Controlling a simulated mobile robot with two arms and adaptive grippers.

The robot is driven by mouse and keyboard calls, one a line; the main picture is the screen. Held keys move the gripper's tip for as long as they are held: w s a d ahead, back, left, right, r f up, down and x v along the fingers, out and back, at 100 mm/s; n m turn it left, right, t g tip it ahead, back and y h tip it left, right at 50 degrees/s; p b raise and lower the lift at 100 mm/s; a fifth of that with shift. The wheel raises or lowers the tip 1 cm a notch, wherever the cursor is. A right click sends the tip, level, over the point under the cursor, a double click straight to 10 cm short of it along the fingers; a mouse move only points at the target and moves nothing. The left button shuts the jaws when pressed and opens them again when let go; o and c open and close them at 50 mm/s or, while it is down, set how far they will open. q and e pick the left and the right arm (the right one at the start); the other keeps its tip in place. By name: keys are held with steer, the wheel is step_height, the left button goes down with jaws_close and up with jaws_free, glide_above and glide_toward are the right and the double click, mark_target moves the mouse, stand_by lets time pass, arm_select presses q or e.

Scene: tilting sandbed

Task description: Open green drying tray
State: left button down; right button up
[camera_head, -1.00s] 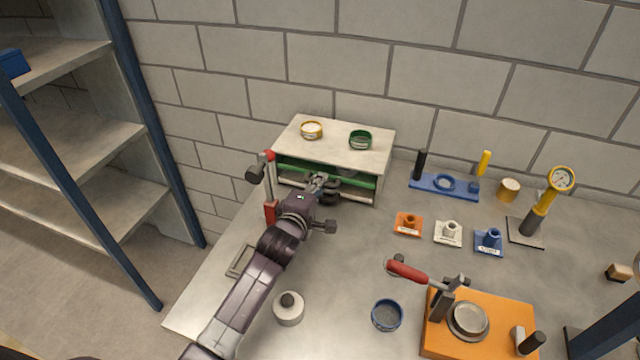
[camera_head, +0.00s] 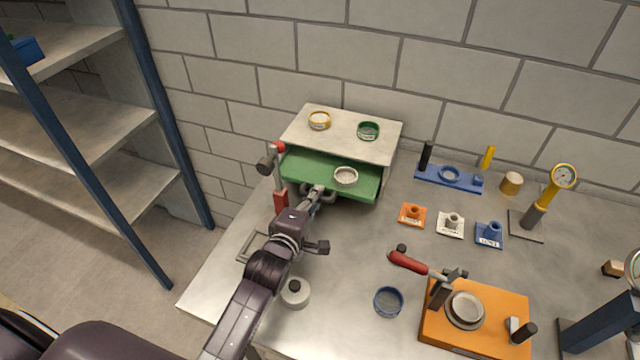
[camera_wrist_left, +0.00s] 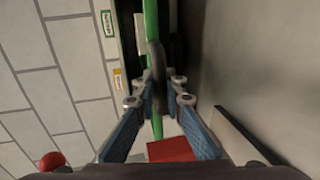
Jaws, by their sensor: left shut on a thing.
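The green drying tray (camera_head: 309,172) stands pulled out of the front of the white drying box (camera_head: 338,140). A light metal ring (camera_head: 345,176) lies on the tray's right part. My left gripper (camera_head: 320,193) is at the tray's front edge, near its middle, and is shut on the tray's handle. In the left wrist view the fingers (camera_wrist_left: 159,92) close around a dark handle bar, with the green tray edge (camera_wrist_left: 151,30) behind it. My right gripper is not in view.
A yellow ring (camera_head: 319,120) and a green ring (camera_head: 368,131) sit on top of the box. A red-based stand (camera_head: 280,200) is just left of the gripper. A grey pot (camera_head: 295,293) and a blue bowl (camera_head: 388,301) stand in front. An orange fixture (camera_head: 490,333) is at right.

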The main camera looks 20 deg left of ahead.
arm_select(q)
steer(key=c, duration=2)
jaws_free()
steer(key=v, duration=1.2)
steer(key=shift+o, duration=0.2)
